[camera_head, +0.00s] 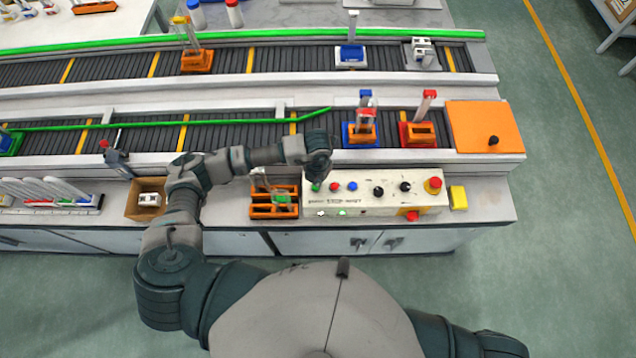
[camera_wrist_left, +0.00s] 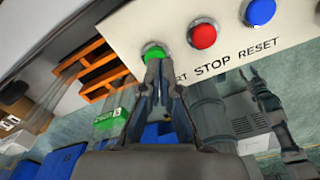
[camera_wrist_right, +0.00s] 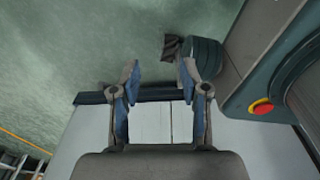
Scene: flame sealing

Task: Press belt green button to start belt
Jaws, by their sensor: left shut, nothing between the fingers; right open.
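The green START button (camera_wrist_left: 153,51) sits at the left end of the button row on the white control box (camera_head: 375,202). In the left wrist view the shut fingertips of my left gripper (camera_wrist_left: 156,60) overlap its lower edge; I cannot tell whether they press it. In the head view my left gripper (camera_head: 318,168) is over the box's left end, and the green button (camera_head: 316,187) shows just below it. The belt (camera_head: 230,133) runs behind the box. My right gripper (camera_wrist_right: 158,80) is open and empty, away from the box.
The red STOP button (camera_wrist_left: 203,36) and blue RESET button (camera_wrist_left: 260,12) are right of the green one. A red emergency knob (camera_head: 433,184) is at the box's right end. An orange rack (camera_head: 262,210) stands left of the box. A cardboard box (camera_head: 146,211) is further left.

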